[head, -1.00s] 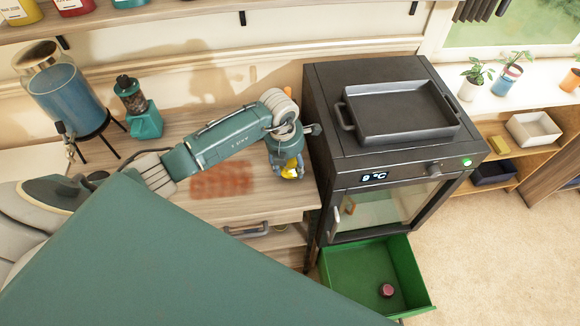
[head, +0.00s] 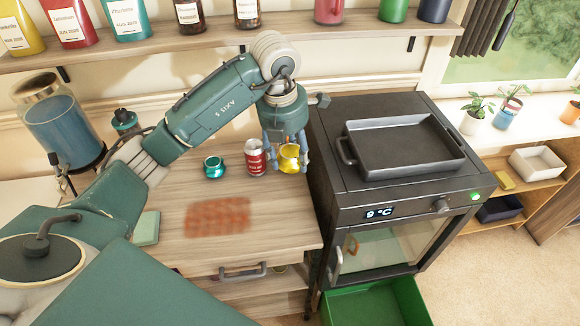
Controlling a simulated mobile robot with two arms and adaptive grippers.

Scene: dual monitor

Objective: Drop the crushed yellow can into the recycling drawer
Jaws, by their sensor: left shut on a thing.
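The crushed yellow can (head: 289,160) is between the fingers of my left gripper (head: 287,152), which is shut on it above the right end of the wooden counter. The gripper points down, and its fingers partly hide the can. The green recycling drawer (head: 376,303) is pulled open at the bottom, below the black oven and to the right of the gripper; its lower part is cut off by the picture edge. My right gripper is not in view.
A red can (head: 255,158) and a crushed teal can (head: 214,166) stand left of the gripper. The black oven (head: 330,150) with a tray (head: 405,148) on top stands close on the right. A drink dispenser (head: 62,125) is at the left. A shelf (head: 330,38) with jars runs above.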

